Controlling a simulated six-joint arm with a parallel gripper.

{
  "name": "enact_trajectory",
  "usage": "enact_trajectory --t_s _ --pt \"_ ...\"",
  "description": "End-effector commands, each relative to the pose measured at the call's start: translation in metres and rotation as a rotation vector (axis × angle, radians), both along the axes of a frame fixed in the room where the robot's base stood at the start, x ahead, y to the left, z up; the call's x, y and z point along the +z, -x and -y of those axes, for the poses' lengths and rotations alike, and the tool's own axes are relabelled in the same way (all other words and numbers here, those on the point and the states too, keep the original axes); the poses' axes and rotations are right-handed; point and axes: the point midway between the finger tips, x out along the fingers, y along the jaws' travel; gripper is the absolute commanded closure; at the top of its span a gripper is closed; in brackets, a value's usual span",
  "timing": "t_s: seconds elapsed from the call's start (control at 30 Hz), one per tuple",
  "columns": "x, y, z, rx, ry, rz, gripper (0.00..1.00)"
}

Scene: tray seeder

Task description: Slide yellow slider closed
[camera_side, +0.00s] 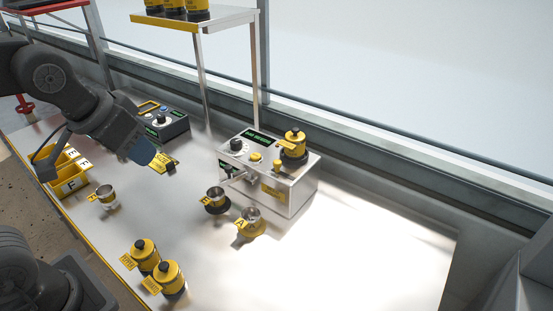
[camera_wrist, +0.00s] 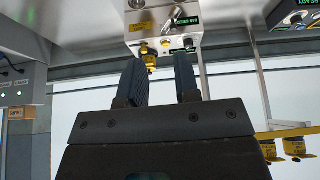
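The white seeder machine (camera_side: 297,196) stands right of centre on the bench. On its top are a black dial (camera_side: 236,145) and two small yellow parts, a left one (camera_side: 256,156) and a right one (camera_side: 277,165). I cannot tell for sure which is the slider, or how far it is slid. A yellow-and-black canister (camera_side: 293,145) sits on the same top. My gripper (camera_side: 158,158) is left of the machine, apart from it. In the wrist view its two blue fingers (camera_wrist: 160,78) are spread with nothing between them; the machine (camera_wrist: 165,30) shows beyond.
Another cup (camera_side: 106,196), yellow bins (camera_side: 69,185) and two canisters (camera_side: 145,256) are at left and front. A dark control box (camera_side: 165,121) and shelf post (camera_side: 204,85) stand behind. The right bench is clear.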

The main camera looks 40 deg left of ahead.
Motion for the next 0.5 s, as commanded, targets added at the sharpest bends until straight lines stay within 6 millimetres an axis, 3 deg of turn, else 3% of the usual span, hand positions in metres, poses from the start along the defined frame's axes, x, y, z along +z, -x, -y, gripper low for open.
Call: enact_trajectory --t_s 0.03,0.17,0.23,0.5 --pt "0.005 -0.02 0.004 0.012 0.001 -0.017 0.66" --pt "0.013 -0.07 0.018 0.058 0.005 -0.04 0.53" --pt "0.014 -0.098 0.027 0.085 0.006 -0.051 0.52" --pt "-0.011 -0.191 0.07 0.177 0.003 -0.073 0.52"
